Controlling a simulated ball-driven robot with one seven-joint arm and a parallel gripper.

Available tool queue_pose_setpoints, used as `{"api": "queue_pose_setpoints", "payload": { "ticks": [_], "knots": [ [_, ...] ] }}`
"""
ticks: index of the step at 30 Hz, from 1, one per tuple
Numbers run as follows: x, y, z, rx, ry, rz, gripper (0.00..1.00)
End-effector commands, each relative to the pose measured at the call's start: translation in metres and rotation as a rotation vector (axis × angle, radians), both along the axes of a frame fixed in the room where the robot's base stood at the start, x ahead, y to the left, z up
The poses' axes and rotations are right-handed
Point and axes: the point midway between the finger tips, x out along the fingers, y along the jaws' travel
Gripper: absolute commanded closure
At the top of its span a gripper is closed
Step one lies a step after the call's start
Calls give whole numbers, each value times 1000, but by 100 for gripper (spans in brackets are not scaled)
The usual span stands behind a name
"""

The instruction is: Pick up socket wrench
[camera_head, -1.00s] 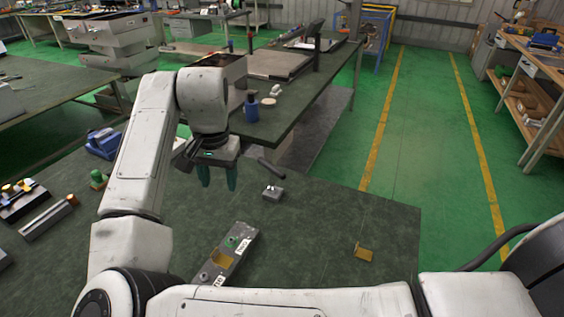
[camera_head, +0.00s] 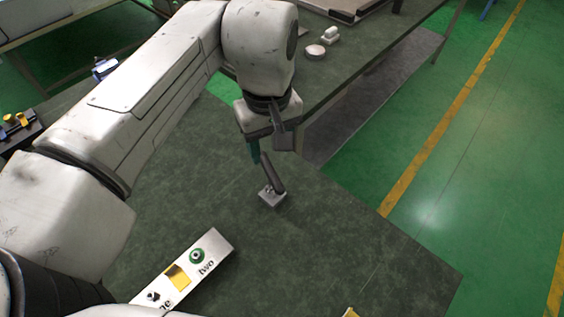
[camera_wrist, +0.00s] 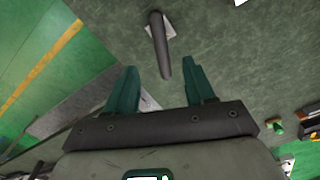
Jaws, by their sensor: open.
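The socket wrench appears to be the dark, rod-like handle (camera_head: 273,178) standing at a slant by a small grey metal block (camera_head: 271,197) on the dark green table. The fingers are open and hold nothing. In the head view my gripper (camera_head: 256,152) is just above and behind the wrench; only one finger shows clearly. I cannot tell whether the fingers touch the handle.
A metal plate marked "two" (camera_head: 210,252) lies on the table (camera_head: 340,245) at the front left. A small yellow piece (camera_head: 350,313) is at the bottom edge. A round pale object (camera_head: 315,51) sits on another table behind. Bare table surrounds the wrench.

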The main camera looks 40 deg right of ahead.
Motion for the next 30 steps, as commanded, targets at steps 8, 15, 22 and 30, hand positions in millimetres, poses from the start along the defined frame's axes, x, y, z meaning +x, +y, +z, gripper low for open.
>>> {"api": "queue_pose_setpoints", "payload": {
  "ticks": [8, 15, 22, 30],
  "knots": [
    [0, 0, -39, 0, 1, -1, 46],
    [3, 0, -57, 1, 1, -1, 46],
    [6, -1, -89, 1, 1, -3, 46],
    [6, -1, -98, 0, -1, -2, 46]
  ]
}}
